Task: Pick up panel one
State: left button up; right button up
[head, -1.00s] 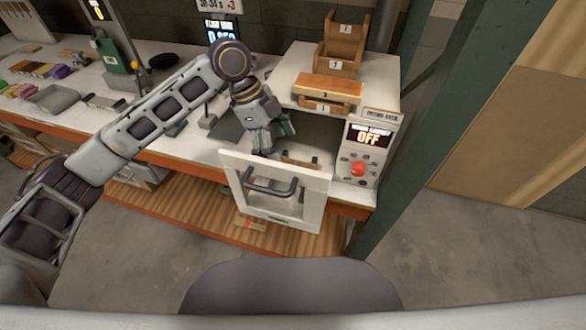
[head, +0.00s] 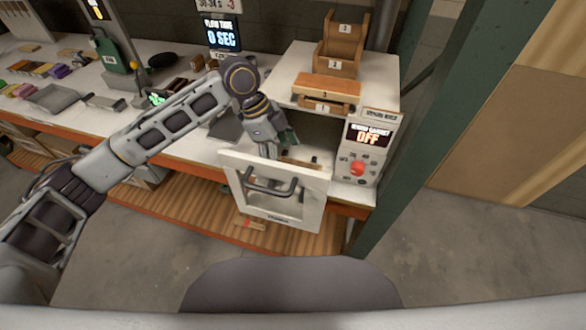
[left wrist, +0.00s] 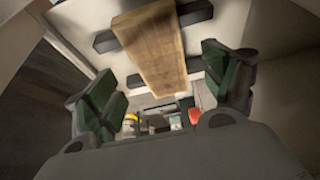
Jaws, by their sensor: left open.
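A wooden board (left wrist: 155,45) lies across dark supports in the left wrist view; a brown strip of wood (head: 300,163) shows behind the open door in the head view. No number is readable on it, so I cannot tell whether it is panel one. My left gripper (head: 281,146) is at the cabinet opening, just above and behind the door (head: 285,207). In the left wrist view its green-padded fingers (left wrist: 165,92) are spread apart, with the board beyond them and nothing held. My right gripper is not in view.
A control box (head: 367,150) reads OFF. A green post (head: 440,130) stands at right. The bench at left holds small blocks and trays.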

pick_arm(q)
jog(key=shift+x, duration=1.85)
jog(key=c, duration=1.1)
